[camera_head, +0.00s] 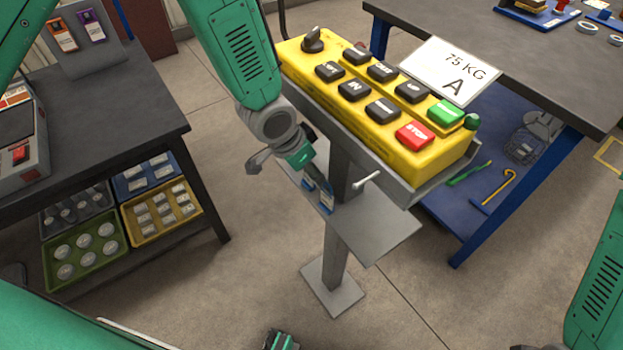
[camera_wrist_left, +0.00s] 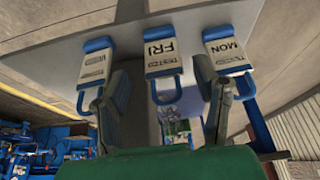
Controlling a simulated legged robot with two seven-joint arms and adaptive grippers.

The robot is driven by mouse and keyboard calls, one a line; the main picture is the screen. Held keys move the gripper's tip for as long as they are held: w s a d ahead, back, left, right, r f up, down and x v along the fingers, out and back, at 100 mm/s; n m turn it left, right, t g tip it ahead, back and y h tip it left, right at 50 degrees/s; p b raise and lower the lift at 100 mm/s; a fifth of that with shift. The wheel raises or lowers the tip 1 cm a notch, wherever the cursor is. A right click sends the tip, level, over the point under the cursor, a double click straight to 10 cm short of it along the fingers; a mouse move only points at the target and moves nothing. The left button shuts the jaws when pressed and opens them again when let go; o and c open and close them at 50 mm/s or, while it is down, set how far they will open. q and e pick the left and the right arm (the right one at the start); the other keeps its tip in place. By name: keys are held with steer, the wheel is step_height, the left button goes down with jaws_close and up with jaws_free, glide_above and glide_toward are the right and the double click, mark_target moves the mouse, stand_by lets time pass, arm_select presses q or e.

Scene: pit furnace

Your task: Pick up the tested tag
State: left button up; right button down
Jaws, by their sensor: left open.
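In the left wrist view three white tags with blue ends and blue loops lie in a row on a grey plate. The middle tag (camera_wrist_left: 162,52) reads TESTED and FRI. The right tag (camera_wrist_left: 228,48) reads MON, with small print above it. The left tag (camera_wrist_left: 95,66) has text too small to read. My left gripper (camera_wrist_left: 165,100) is open, with one finger on each side of the middle tag's loop. In the head view my left gripper (camera_head: 308,176) is at the small shelf, partly covering the tags (camera_head: 326,202). My right gripper (camera_head: 281,341) shows only partly at the bottom edge.
The small grey shelf (camera_head: 380,228) sits on a post under a yellow button box (camera_head: 400,135) with a 75 KG sign (camera_head: 449,70). A dark bench (camera_head: 120,110) with bins below stands left. A workbench (camera_head: 500,60) stands right.

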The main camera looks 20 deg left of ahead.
arm_select(q)
steer(key=x, duration=0.4)
steer(key=shift+a+f+b, duration=0.2)
steer(key=shift+a+b, duration=0.15)
steer(key=shift+b, duration=0.05)
steer(key=shift+w+a+f, duration=0.1)
steer(key=shift+w+f, duration=0.05)
steer(key=shift+d, duration=0.2)
steer(key=c, duration=0.9)
steer(key=shift+d, duration=0.15)
steer(key=shift+c, duration=0.6)
arm_select(e)
steer(key=shift+a+f, duration=0.1)
steer(key=shift+f, duration=0.45)
arm_select(q)
steer(key=shift+r, duration=0.2)
arm_select(e)
steer(key=shift+a+r, duration=0.1)
arm_select(q)
steer(key=shift+r, duration=0.2)
step_height(320, 180, up, 3)
steer(key=shift+r+p, duration=0.1)
steer(key=shift+p, duration=0.5)
steer(key=s+a, duration=1.1)
steer(key=s, duration=0.3)
steer(key=shift+s+p, duration=0.3)
steer(key=shift+p, duration=0.15)
arm_select(e)
step_height(320, 180, up, 2)
steer(key=shift+r, duration=0.1)
